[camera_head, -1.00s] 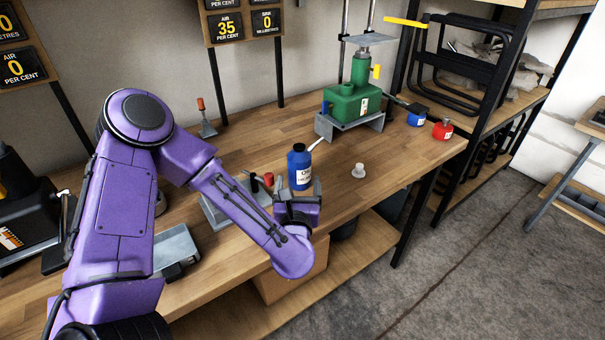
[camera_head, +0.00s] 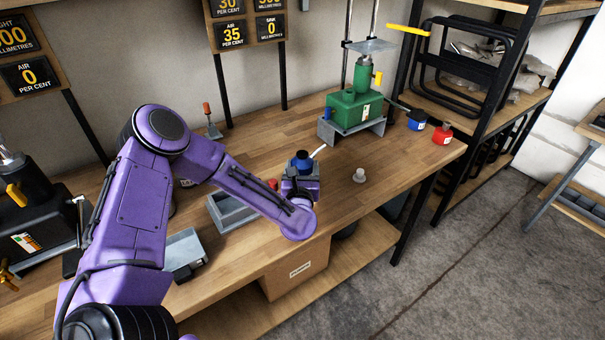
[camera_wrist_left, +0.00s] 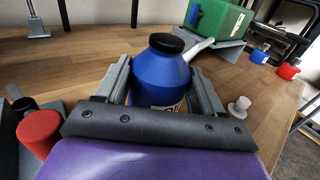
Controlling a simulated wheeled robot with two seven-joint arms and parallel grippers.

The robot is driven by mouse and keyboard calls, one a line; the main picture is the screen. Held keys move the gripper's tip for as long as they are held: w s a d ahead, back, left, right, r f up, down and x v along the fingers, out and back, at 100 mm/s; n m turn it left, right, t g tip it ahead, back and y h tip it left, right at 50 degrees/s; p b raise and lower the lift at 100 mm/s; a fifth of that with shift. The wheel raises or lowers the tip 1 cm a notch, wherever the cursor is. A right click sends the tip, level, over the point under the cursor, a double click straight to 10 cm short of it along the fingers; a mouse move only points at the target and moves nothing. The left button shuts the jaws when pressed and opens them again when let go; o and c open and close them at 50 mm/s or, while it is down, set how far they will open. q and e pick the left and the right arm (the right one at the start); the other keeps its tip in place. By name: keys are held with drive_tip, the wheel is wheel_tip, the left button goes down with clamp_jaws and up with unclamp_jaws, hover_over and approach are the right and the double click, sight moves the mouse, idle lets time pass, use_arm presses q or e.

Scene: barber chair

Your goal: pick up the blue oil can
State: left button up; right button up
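The blue oil can (camera_head: 303,163) stands upright on the wooden workbench. It has a black cap and a pale spout pointing up to the right. My left gripper (camera_head: 301,181) is at the can and hides its lower body in the head view. In the left wrist view the can (camera_wrist_left: 158,82) sits between the two fingers of my left gripper (camera_wrist_left: 163,85), one on each side. The fingers are apart, and I see no clear grip on the can. Its base and part of its label are hidden by the gripper body. My right gripper is not in view.
A small white piece (camera_head: 359,175) stands to the right. A green press (camera_head: 354,108) is behind, with a smaller blue can (camera_head: 417,120) and a red can (camera_head: 442,133) beyond. Grey trays (camera_head: 232,210) lie to the left.

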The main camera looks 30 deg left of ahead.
sight(303, 158)
use_arm(q)
drive_tip(key=c, duration=0.3)
drive_tip(key=shift+r, duration=0.1)
drive_tip(key=shift+w+r+b, duration=0.1)
drive_tip(key=shift+r+b, duration=0.1)
drive_tip(key=shift+b, duration=0.1)
wheel_tip(303, 158, up, 3)
drive_tip(key=shift+d+f+b, duration=0.1)
drive_tip(key=shift+d+b, duration=0.05)
drive_tip(key=shift+b, duration=0.6)
drive_tip(key=s+d+r+b, duration=0.4)
drive_tip(key=s+d+r, duration=0.5)
drive_tip(key=s, duration=0.1)
drive_tip(key=shift+d+r, duration=0.3)
